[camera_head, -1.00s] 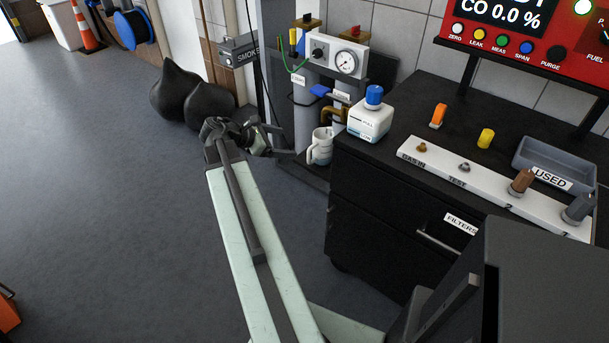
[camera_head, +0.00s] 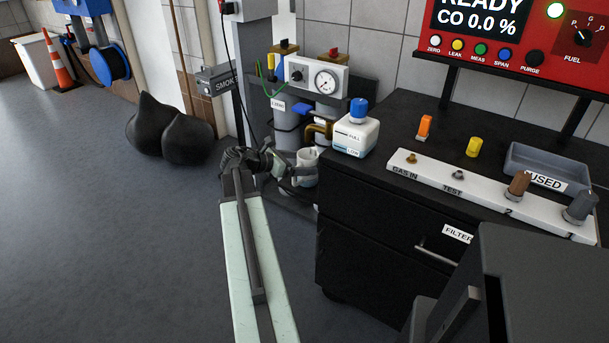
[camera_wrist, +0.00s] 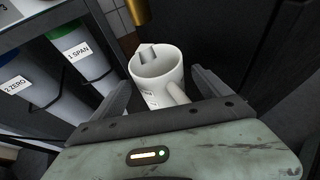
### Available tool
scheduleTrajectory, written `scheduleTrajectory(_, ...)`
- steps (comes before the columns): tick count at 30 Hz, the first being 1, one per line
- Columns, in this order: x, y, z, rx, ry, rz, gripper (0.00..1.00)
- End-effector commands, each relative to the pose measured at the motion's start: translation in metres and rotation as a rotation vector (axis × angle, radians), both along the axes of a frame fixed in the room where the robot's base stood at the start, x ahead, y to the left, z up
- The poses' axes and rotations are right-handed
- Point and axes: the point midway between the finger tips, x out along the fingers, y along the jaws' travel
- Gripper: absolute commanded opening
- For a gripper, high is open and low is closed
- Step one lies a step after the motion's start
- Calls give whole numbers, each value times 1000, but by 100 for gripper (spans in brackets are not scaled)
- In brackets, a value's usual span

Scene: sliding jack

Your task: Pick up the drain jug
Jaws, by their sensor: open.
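The drain jug is a white cup-like vessel with a handle and printed marks. In the head view the jug (camera_head: 308,157) stands low beside the black cabinet, below a brass pipe, partly hidden by my gripper (camera_head: 294,172). In the wrist view the jug (camera_wrist: 152,77) is upright, its open mouth showing and its handle turned toward the lower right. My gripper (camera_wrist: 160,88) is open, with one finger on each side of the jug in this view. I see no grip on it, and whether the fingertips reach past its wall is unclear.
The black cabinet (camera_head: 365,235) stands close to the right of the jug. Gas cylinders (camera_wrist: 82,45) stand to the left in the wrist view. A white bottle with a blue cap (camera_head: 356,135) sits on the cabinet top.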

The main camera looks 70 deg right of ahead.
Motion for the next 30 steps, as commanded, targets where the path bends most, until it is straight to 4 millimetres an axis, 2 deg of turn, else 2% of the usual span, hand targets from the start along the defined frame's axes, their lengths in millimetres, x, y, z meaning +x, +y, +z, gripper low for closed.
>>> scheduleTrajectory(1,-6,-8,-8,0,-1,-4,88)
scheduleTrajectory(3,-10,-14,-10,0,0,-1,88)
scheduleTrajectory(9,-10,-14,-8,1,-1,1,88)
scheduleTrajectory(11,-10,-14,-8,1,-1,1,74)
scheduleTrajectory(15,-10,-14,-8,1,-1,1,35)
scheduleTrajectory(18,-10,-14,-8,0,0,1,12)
scheduleTrajectory(26,-9,-14,-6,0,-1,2,12)
scheduleTrajectory(30,-9,-14,6,0,0,2,12)
